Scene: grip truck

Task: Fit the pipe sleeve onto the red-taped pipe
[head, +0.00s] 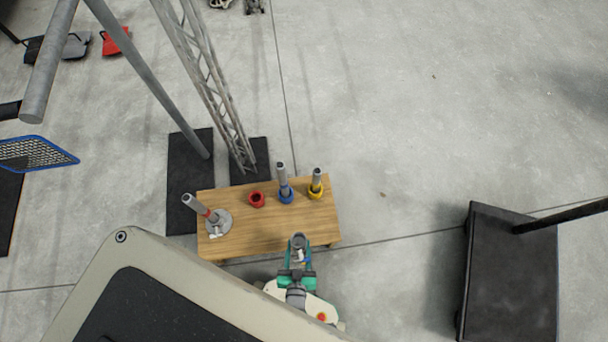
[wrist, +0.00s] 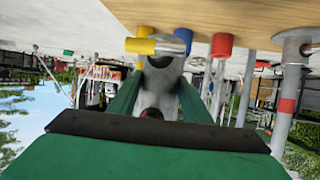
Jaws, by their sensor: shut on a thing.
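My gripper (head: 297,258) is at the table's front edge, shut on a grey pipe sleeve (head: 299,241). In the wrist view the sleeve (wrist: 163,76) sits between the green fingers, partly hidden by them. The red-taped pipe (head: 196,206) stands on a round grey base (head: 220,224) at the table's left end, well to the left of my gripper and apart from the sleeve. In the wrist view, which is upside down, this pipe (wrist: 284,120) is at the right, its red tape showing.
The wooden table (head: 255,233) also bears an empty red holder (head: 256,199), a blue holder (head: 286,195) with a grey pipe, and a yellow holder (head: 316,191) with a grey pipe. A truss (head: 205,80) rises behind. A black box (head: 510,270) stands at right; open floor lies between.

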